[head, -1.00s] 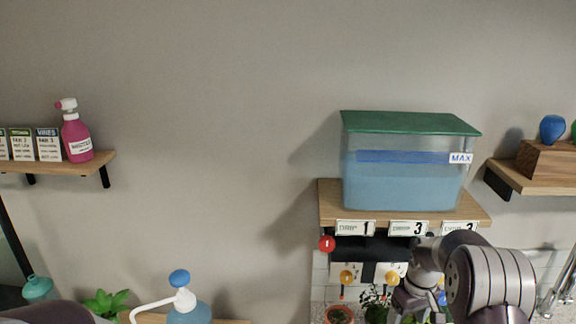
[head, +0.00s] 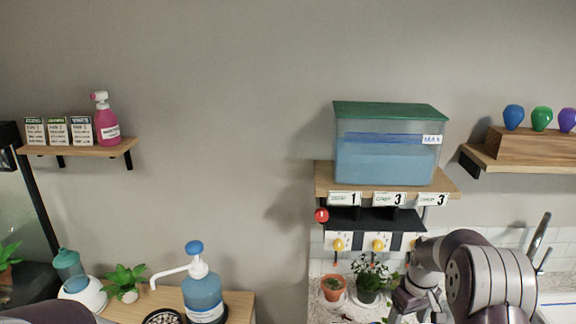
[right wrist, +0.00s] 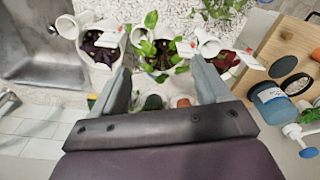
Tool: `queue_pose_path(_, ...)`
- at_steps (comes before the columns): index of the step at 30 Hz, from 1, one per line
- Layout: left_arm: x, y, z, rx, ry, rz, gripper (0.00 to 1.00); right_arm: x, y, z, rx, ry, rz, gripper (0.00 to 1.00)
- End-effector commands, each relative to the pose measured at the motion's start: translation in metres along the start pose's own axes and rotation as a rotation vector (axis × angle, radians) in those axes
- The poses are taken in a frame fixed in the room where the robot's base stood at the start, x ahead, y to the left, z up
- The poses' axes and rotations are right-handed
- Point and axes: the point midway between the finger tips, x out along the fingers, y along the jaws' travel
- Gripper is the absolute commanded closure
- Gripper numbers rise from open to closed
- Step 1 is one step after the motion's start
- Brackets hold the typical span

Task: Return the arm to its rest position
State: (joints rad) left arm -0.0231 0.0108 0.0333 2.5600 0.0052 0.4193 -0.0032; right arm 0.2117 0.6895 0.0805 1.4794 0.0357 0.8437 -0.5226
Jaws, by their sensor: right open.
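My right arm comes in at the lower right of the head view, and its gripper (head: 418,306) is at the bottom edge, in front of the counter with potted plants. In the right wrist view the right gripper (right wrist: 162,88) is open, its two fingers wide apart with nothing held between them. Beyond the fingertips are several pots, among them a leafy plant (right wrist: 158,50). My left gripper is not in view.
A lidded water tank (head: 385,160) stands on a wall shelf above numbered cards. A terracotta pot (head: 332,288) and a dark pot (head: 368,290) stand below. A blue pump bottle (head: 204,294) is on the wooden table (head: 240,304). A sink (right wrist: 42,40) shows in the wrist view.

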Motion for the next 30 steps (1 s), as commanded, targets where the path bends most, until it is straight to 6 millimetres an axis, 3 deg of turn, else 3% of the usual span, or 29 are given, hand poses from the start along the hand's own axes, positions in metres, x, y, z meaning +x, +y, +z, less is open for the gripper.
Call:
queue_pose_path(2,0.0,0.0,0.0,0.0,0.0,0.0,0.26,0.003,0.002,-0.002,0.074,0.02,0.012,0.25)
queue_pose_path(11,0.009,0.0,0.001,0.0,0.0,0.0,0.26,0.028,-0.028,0.045,0.242,-0.014,0.006,0.25)
queue_pose_path(17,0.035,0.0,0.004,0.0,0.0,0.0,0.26,0.04,-0.073,0.096,0.326,-0.017,0.01,0.25)
queue_pose_path(25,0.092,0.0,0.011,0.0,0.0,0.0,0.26,0.064,-0.151,0.197,0.317,0.012,0.017,0.25)
queue_pose_path(27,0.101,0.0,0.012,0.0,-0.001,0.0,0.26,0.064,-0.16,0.205,0.287,0.034,0.019,0.25)
queue_pose_path(30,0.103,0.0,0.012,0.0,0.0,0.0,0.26,0.059,-0.163,0.199,0.266,0.068,0.022,0.25)
